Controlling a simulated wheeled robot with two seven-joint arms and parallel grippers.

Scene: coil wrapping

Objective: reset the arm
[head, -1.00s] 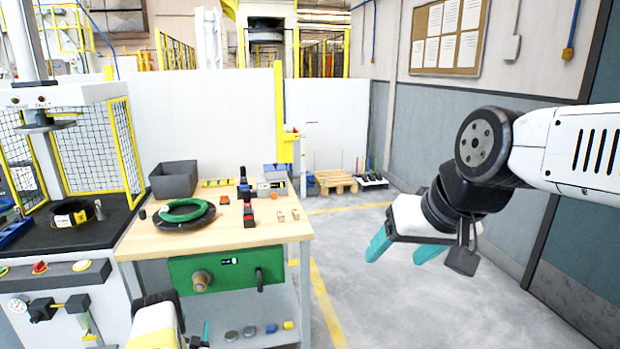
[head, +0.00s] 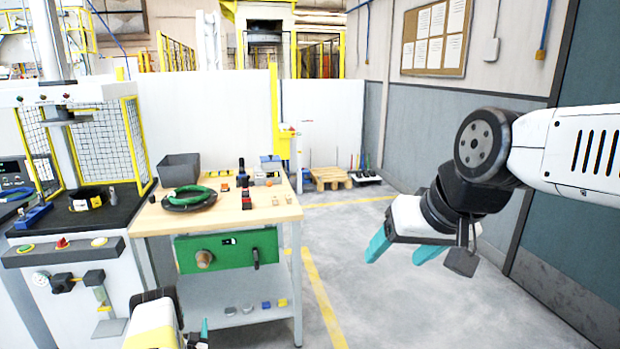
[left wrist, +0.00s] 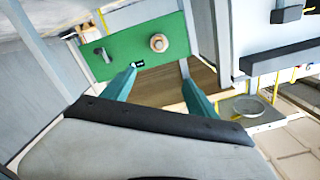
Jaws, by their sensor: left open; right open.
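My right gripper (head: 405,252) hangs over the open floor to the right of the workbench. Its teal fingers are apart with nothing between them. My left gripper (head: 195,335) is low at the bottom of the head view, in front of the bench and partly cut off. In the left wrist view the left gripper's teal fingers (left wrist: 155,88) are spread and empty, facing the green drawer panel (left wrist: 128,52) of the bench. A green coil (head: 190,196) lies on a dark round plate on the bench top.
The wooden workbench (head: 225,222) also holds a grey bin (head: 178,168) and several small parts. A caged press station (head: 70,245) stands at its left. A pallet (head: 330,178) lies behind at right. Floor right of the bench is clear.

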